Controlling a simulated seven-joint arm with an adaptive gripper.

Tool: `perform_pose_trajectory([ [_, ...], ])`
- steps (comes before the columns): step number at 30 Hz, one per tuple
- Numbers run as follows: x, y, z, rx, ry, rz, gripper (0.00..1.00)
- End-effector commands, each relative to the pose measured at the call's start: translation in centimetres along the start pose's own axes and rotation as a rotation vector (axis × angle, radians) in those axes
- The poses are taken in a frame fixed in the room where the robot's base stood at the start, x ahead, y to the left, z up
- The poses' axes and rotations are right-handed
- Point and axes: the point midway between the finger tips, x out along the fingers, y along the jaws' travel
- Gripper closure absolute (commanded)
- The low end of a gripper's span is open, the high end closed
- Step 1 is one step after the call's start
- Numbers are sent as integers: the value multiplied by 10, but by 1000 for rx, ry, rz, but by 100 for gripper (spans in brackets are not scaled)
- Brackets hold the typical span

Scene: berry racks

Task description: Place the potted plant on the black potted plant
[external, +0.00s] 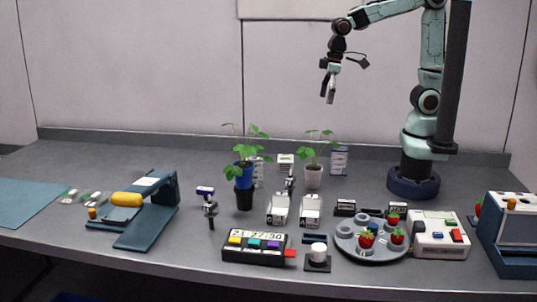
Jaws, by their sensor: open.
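A leafy green plant in a blue pot (243,176) is left of centre on the bench. A black pot (244,199) shows directly below it in the picture; I cannot tell whether the blue pot sits on it or stands just behind it. Another leafy plant in a pale pot (313,177) stands upright to the right. My gripper (329,97) is open and empty, pointing down high above the bench, above and slightly right of the pale-potted plant.
A round grey tray (373,256) with strawberries and cups is at front right. A black device with coloured buttons (257,247) is at front centre. A dark teal stand with a yellow item (126,200) is left. Small boxes and tools crowd around the pots.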

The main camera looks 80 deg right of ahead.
Motion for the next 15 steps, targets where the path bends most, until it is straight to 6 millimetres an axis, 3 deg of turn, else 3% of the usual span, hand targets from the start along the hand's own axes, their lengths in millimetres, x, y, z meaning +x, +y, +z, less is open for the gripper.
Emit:
perform_pose_trajectory([
  [1,-9,6,35,32,-27,0,14],
  [3,-13,9,81,67,-75,-6,14],
  [6,-13,8,131,105,-128,-15,14],
  [10,-10,5,166,131,-168,-24,14],
  [15,-8,4,174,137,-179,-26,14],
])
